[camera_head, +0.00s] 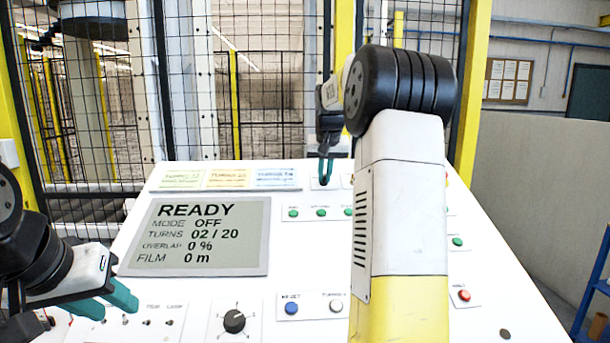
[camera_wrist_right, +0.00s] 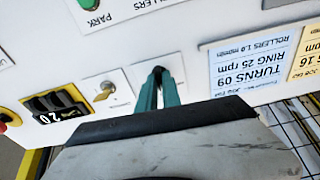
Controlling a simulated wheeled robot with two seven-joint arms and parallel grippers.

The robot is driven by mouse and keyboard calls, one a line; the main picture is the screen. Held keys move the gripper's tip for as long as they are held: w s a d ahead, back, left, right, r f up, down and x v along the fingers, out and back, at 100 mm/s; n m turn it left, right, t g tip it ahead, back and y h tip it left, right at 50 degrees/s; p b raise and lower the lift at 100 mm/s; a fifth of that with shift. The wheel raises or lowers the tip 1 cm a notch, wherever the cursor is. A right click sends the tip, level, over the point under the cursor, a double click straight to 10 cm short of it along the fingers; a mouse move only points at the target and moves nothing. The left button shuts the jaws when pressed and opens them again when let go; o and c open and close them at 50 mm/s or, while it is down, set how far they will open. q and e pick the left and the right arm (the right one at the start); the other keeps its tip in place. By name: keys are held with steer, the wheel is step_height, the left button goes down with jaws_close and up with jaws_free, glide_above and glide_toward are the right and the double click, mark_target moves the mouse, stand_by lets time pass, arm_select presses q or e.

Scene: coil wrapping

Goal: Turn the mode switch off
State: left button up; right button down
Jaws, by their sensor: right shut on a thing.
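The mode switch (camera_wrist_right: 158,70) shows in the right wrist view as a small dark knob top on a white plate, mostly hidden between my fingertips. My right gripper (camera_wrist_right: 160,88) is shut on it, with teal fingers on both sides. In the head view my right gripper (camera_head: 326,172) points down at the back of the white panel, just right of the label cards. The display (camera_head: 200,236) reads READY, MODE OFF, TURNS 02 / 20. My left gripper (camera_head: 120,306) is over the panel's front left, its teal fingers apart and empty.
The white panel (camera_head: 300,262) carries a black rotary knob (camera_head: 234,321), a blue button (camera_head: 291,308) and a red button (camera_head: 464,295). A mesh fence rises behind.

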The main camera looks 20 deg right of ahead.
stand_by(0.4)
steer(key=c, duration=1.5)
jaws_free()
steer(key=v, duration=0.7)
steer(key=shift+s+r, duration=0.15)
steer(key=shift+r, duration=0.2)
